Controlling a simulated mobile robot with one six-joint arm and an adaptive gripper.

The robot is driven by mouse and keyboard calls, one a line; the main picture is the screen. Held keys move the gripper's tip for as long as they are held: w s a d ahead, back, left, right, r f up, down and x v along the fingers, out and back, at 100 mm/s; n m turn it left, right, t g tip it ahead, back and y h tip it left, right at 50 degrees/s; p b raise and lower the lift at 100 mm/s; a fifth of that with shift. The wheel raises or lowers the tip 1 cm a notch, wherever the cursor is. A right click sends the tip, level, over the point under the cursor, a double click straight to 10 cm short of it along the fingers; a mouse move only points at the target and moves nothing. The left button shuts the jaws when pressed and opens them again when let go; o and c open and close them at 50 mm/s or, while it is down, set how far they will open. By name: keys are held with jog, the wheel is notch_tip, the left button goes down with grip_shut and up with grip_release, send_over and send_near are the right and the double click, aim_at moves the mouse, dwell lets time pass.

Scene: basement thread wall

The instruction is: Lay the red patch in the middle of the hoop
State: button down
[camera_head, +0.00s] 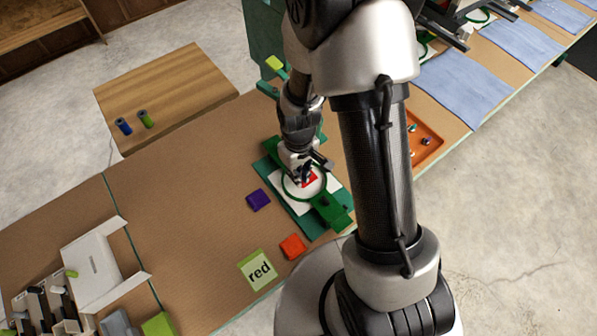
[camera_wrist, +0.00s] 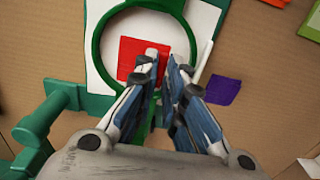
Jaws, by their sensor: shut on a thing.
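The green hoop (camera_head: 303,184) lies on white cloth (camera_head: 326,183) in a green stand on the bench. The red patch (camera_head: 309,180) is inside the hoop ring. In the wrist view the patch (camera_wrist: 135,58) shows left of the hoop's centre, partly behind a finger. My gripper (camera_wrist: 165,58) reaches down over the hoop and is shut on the red patch, though a narrow gap shows between the fingertips. I cannot tell whether the patch touches the cloth.
A purple patch (camera_head: 258,200) and an orange patch (camera_head: 292,246) lie beside the stand. An orange tray (camera_head: 424,145) is to the right. Two spools (camera_head: 146,119) stand on a wooden surface (camera_head: 172,90). The bench left of the purple patch is clear.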

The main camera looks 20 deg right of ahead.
jog(key=shift+f+b, duration=1)
jog(key=shift+f, duration=0.35)
jog(key=c, duration=1.6)
grip_release()
notch_tip(320, 180, up, 7)
jog(key=p, duration=0.5)
jog(key=shift+r, duration=0.1)
